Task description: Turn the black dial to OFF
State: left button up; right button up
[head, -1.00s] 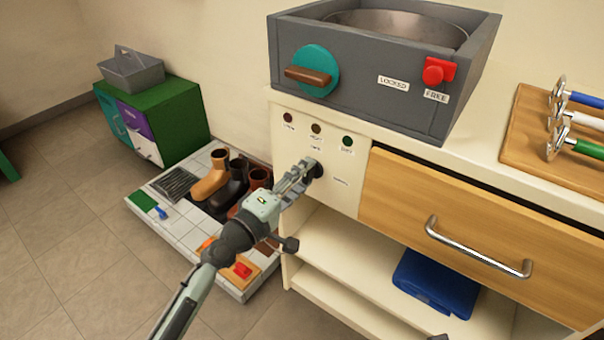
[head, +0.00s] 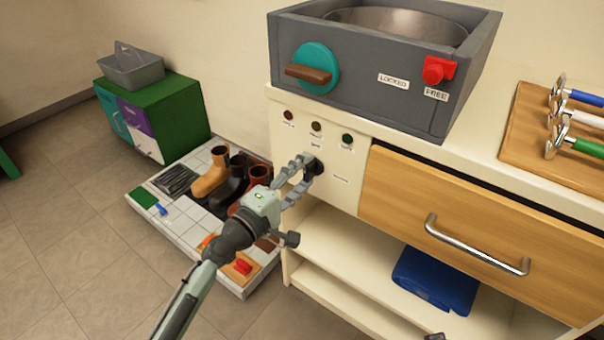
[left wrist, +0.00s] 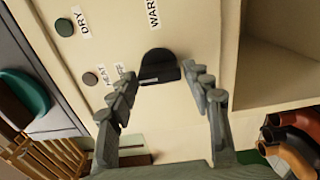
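The black dial (head: 316,168) sits on the cream front panel (head: 345,200) of the cabinet, below three lamps. In the left wrist view the dial (left wrist: 158,67) shows a flat lower edge with a pale mark. The label WARM stands above it there; a label to its left is partly hidden by a finger. My left gripper (head: 297,177) is at the panel with its fingers spread. In the left wrist view the left gripper (left wrist: 162,88) is open, one finger on each side of the dial, with visible gaps.
A grey box (head: 365,85) with a teal knob (head: 316,66) and a red switch (head: 436,70) stands on top. A wooden drawer (head: 470,230) is right of the panel. An open shelf holding a blue cloth (head: 437,280) is below. Boots (head: 212,175) stand on a tiled platform at left.

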pick_arm(q)
jog(key=shift+o, duration=0.7)
jog(key=shift+s+a, duration=0.1)
jog(key=shift+s, duration=0.1)
jog(key=v, duration=1.1)
jog(key=shift+s+a, duration=0.2)
jog(key=shift+s, duration=0.05)
